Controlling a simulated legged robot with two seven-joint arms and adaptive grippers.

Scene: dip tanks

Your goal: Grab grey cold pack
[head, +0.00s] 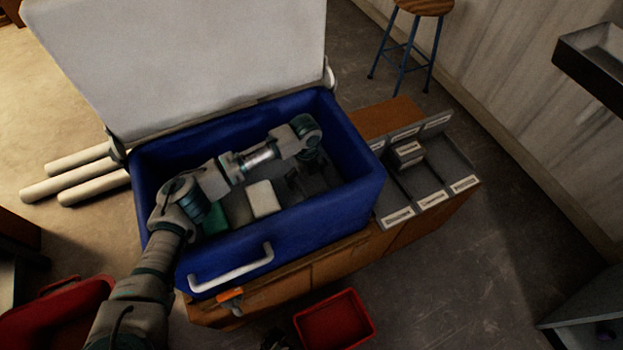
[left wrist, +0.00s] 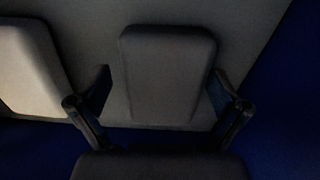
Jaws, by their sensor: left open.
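The grey cold pack (left wrist: 168,75) lies flat on the floor of the blue cooler, in the middle of the left wrist view. My left gripper (left wrist: 162,82) is open, with one finger on each side of the pack; I cannot tell whether they touch it. In the head view my left gripper (head: 312,182) is down inside the right half of the cooler (head: 310,226), and the pack under it is dark and mostly hidden. A dark shape at the bottom edge of the head view may be my right gripper (head: 275,341), too cut off to read.
A white pack (head: 263,198) lies left of the grey one, with another greyish pack (head: 238,209) and a green pack (head: 215,219) further left. The cooler's lid (head: 190,55) stands open behind. A labelled tray (head: 435,180) is to the right, a red bin (head: 335,320) in front.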

